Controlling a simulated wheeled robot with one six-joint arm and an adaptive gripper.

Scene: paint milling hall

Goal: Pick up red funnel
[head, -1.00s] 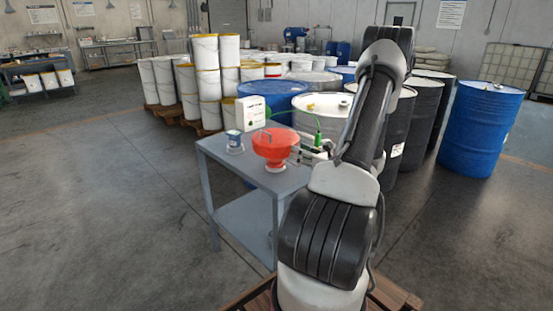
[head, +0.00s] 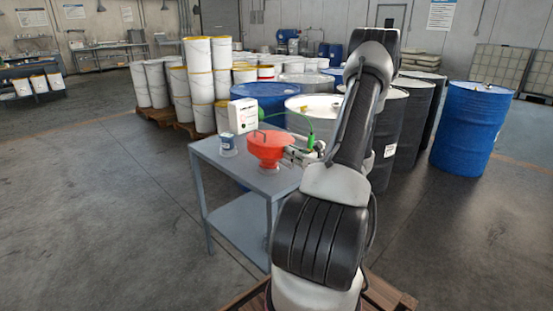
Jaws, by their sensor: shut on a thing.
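The red funnel (head: 268,145) is upright at the middle of the grey metal table (head: 213,149), its wide bowl up and a pale base or ring showing under it. My gripper (head: 293,153) reaches in from the right, low and level, and is shut on the funnel's right side. My arm hides part of the gripper and the table's right end. I cannot tell whether the funnel's lower end touches the table.
A small blue and white can (head: 227,144) stands left of the funnel. A white box-shaped device (head: 243,115) with a green hose (head: 309,140) is behind it. Blue and black drums (head: 474,128) and stacked white pails (head: 200,90) stand beyond. Floor at the left is clear.

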